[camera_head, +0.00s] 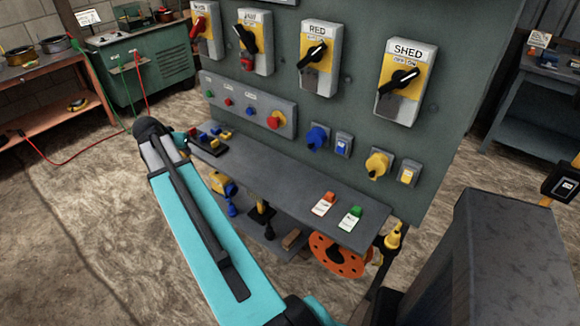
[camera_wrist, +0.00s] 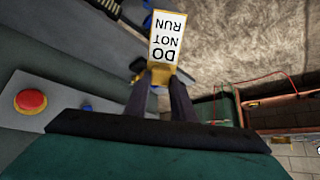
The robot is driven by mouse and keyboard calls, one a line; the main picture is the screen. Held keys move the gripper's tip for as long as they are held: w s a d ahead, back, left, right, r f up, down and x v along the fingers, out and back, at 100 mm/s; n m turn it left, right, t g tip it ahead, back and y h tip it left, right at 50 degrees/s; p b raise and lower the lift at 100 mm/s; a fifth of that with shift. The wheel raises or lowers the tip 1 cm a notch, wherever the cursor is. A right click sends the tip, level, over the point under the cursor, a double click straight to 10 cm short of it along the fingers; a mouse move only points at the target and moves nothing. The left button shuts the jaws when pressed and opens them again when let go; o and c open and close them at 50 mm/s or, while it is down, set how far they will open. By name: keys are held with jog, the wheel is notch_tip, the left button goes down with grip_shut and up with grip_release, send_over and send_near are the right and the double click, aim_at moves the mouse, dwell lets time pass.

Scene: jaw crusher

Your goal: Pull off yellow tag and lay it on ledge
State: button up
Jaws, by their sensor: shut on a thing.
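The yellow tag (camera_wrist: 166,40) has a white face reading "DO NOT RUN", upside down in the wrist view. My gripper (camera_wrist: 160,84) is shut on its yellow end, and the tag sticks out beyond the fingertips. Whether the tag still touches anything I cannot tell. The grey ledge (camera_head: 290,183) runs along the foot of the switch panel in the head view. My arm reaches up to the ledge's left end there, and its own links hide the fingers and the tag.
A red-topped tag (camera_head: 324,204) and a green-topped tag (camera_head: 350,217) lie on the ledge's right part. A black rack (camera_head: 208,145) with blue and yellow pieces sits at its left end. The ledge's middle is clear. Switch boxes (camera_head: 318,60) and knobs stick out above.

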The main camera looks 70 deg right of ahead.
jog(key=s+d+f+m+g+y+p, duration=0.1)
jog(key=s+d+m, duration=0.3)
jog(key=s, duration=0.8)
jog(key=s+d+f+m+g+y+p, duration=0.1)
jog(key=s+m, duration=0.4)
jog(key=s, duration=0.7)
jog(key=s+d+f+m+y+p, duration=0.2)
jog(key=s+d+f+m+y, duration=0.2)
jog(key=s, duration=0.8)
jog(key=d+y, duration=0.1)
jog(key=d, duration=0.1)
jog(key=shift+s+d+f+g+p, duration=0.15)
jog(key=shift+s+d+g+p, duration=0.15)
jog(key=shift+g+p, duration=0.1)
jog(key=shift+f, duration=0.15)
jog(key=shift+f+b, duration=2.6)
jog(key=shift+f, duration=1.15)
jog(key=shift+f, duration=0.45)
jog(key=o, duration=1.1)
jog(key=shift+r, duration=0.15)
notch_tip(320, 180, up, 13)
jog(key=b, duration=0.2)
jog(key=shift+r, duration=0.2)
